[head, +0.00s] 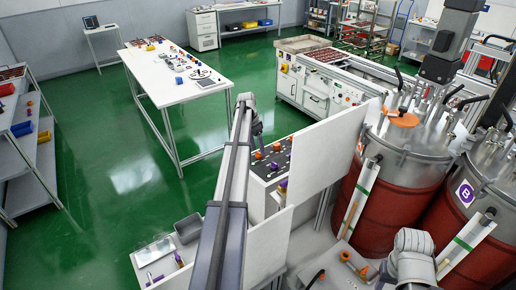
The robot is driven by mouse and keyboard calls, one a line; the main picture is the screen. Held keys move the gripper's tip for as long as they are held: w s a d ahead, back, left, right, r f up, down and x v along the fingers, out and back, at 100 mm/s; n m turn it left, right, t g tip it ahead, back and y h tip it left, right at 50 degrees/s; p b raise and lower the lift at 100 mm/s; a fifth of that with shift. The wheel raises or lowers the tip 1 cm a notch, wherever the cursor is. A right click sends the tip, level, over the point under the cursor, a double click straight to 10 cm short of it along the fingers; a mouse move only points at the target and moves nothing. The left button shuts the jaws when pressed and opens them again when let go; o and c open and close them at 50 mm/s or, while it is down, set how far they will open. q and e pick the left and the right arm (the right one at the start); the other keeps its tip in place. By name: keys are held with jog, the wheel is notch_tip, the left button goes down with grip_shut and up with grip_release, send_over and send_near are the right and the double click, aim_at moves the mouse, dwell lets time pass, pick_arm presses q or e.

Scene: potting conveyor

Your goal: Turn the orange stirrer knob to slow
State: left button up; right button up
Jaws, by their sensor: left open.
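My left arm reaches up and forward from the bottom of the head view. Its gripper (258,131) hangs small and far off, above the left part of a dark panel, and is open. Several orange knob-like parts show, and I cannot tell for sure which is the stirrer knob. One orange knob (259,155) stands on the dark panel (285,156) just below my left gripper, apart from it as far as I can see. Another orange knob (345,256) stands on a grey surface at the bottom. My right gripper is not in view.
White upright boards (328,150) stand right of and below the panel. Red drums (395,195) with metal lids stand at the right, one with an orange disc (404,119) on top. A white table (175,75) stands behind. Green floor is open at the left.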

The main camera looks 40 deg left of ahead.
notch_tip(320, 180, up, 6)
jog(key=p, duration=0.5)
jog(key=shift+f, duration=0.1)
